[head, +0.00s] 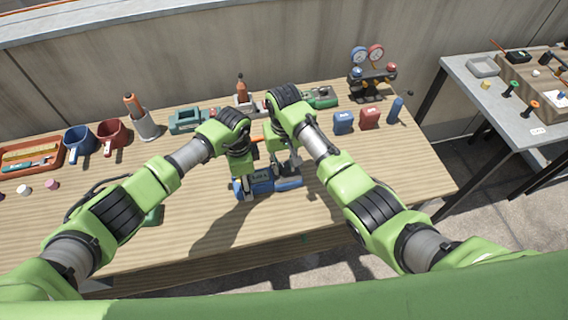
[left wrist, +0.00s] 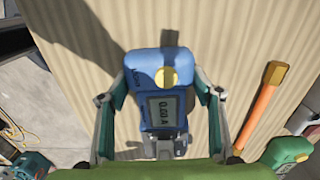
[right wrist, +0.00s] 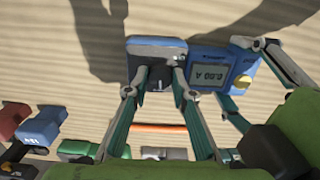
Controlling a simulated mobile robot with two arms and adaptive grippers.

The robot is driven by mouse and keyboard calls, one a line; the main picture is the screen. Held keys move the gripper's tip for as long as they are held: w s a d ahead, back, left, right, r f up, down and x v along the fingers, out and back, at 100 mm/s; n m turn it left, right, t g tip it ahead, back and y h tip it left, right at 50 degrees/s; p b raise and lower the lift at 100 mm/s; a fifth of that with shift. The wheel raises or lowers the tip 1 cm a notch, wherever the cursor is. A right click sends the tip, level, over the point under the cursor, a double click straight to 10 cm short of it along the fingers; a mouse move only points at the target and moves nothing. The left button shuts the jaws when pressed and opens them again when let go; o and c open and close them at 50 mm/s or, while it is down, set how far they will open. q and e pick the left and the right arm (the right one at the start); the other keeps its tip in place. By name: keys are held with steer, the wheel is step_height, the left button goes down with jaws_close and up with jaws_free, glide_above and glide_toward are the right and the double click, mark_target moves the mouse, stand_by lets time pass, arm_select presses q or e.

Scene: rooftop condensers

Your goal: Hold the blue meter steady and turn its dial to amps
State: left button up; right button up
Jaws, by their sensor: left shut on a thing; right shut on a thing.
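The blue meter (head: 262,186) lies on the wooden table. In the left wrist view the meter (left wrist: 150,66) shows a round yellow part (left wrist: 167,78) and a display (left wrist: 168,110) reading 0.00 A. My left gripper (left wrist: 163,98) is shut across the body beside the display, one finger on each side. In the right wrist view my right gripper (right wrist: 158,78) is shut on a dark dial (right wrist: 155,80) on the meter's other section, left of the display (right wrist: 209,74). The fingers partly cover the dial, and its pointer is hard to read.
An orange-handled tool (left wrist: 258,108) lies close beside the meter. Mugs (head: 112,134), a red tray (head: 35,153), blue and red blocks (head: 343,124) and a gauge set (head: 370,78) stand around the table (head: 400,165). The front right of the table is clear.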

mark_target(284, 167)
steer(key=shift+m, duration=0.6)
steer(key=o, duration=1.1)
steer(key=shift+r, duration=0.1)
step_height(284, 167, up, 12)
arm_select(q)
steer(key=o, duration=1.6)
